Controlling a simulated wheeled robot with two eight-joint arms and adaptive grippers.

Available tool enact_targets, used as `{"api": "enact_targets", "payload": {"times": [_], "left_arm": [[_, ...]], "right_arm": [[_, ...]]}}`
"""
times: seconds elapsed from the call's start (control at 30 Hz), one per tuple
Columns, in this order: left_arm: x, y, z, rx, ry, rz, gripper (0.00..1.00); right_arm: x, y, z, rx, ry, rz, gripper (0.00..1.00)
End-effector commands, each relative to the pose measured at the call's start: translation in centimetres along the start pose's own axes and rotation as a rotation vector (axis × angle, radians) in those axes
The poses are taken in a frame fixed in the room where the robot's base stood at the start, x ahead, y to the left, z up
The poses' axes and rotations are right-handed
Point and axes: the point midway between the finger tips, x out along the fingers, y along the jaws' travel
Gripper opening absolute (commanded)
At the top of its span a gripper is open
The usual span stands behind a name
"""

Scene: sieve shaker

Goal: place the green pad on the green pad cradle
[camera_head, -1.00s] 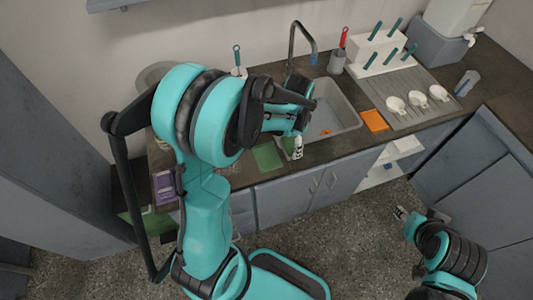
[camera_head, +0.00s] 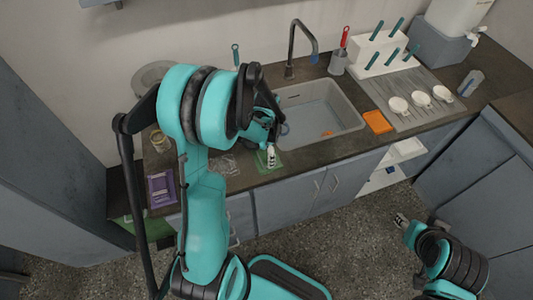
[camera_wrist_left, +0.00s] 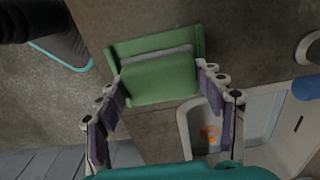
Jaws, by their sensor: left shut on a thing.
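The green pad (camera_wrist_left: 160,82) is between the two fingers of my left gripper (camera_wrist_left: 163,90) in the left wrist view. The gripper is shut on it. The green pad cradle (camera_wrist_left: 152,43) shows just beyond the pad, with a grey band between the two green areas. The pad overlaps the cradle in this view; I cannot tell whether they touch. In the head view, my left gripper (camera_head: 270,154) is over the green cradle area (camera_head: 262,167) at the counter's front, left of the sink. My right gripper (camera_head: 401,219) is low at the right, away from the counter; its jaws are too small to judge.
The sink (camera_head: 318,108) with its tap (camera_head: 291,50) lies right of my left gripper. An orange pad (camera_head: 377,122) and a drying board with white cups (camera_head: 421,98) are further right. A purple item (camera_head: 161,188) lies on the counter at the left.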

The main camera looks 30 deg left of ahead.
Motion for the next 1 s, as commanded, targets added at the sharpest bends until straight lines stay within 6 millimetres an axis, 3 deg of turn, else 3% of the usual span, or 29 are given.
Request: {"api": "enact_targets", "payload": {"times": [0.17, 0.2, 0.27, 0.3, 0.67, 0.77, 1.0], "left_arm": [[0.3, 0.0, 0.0, 0.0, 0.0, 0.0, 0.41], [0.4, 0.0, 0.0, 0.0, 0.0, 0.0, 0.71], [0.3, 0.0, 0.0, 0.0, 0.0, 0.0, 0.86], [0.3, 0.0, 0.0, 0.0, 0.0, 0.0, 0.89], [-0.1, 0.0, 0.0, 0.0, 0.0, 0.0, 0.89], [-1.3, 0.0, 0.0, 0.0, 0.0, 0.0, 0.89], [-6.7, 0.1, 0.0, 0.0, 0.0, 0.0, 0.89]], "right_arm": [[0.3, 0.0, 0.2, 0.0, 0.0, 0.0, 0.4], [0.3, 0.0, 0.2, 0.0, 0.0, 0.0, 0.4], [0.2, 0.0, 0.2, 0.0, 0.0, 0.0, 0.4], [0.2, 0.0, 0.2, 0.0, 0.0, 0.0, 0.4], [-0.1, 0.0, -0.1, 0.0, 0.0, 0.0, 0.4], [-0.5, 0.0, -0.4, 0.0, 0.0, 0.0, 0.4], [-2.1, 0.0, -1.5, 0.0, 0.0, 0.0, 0.4]]}}
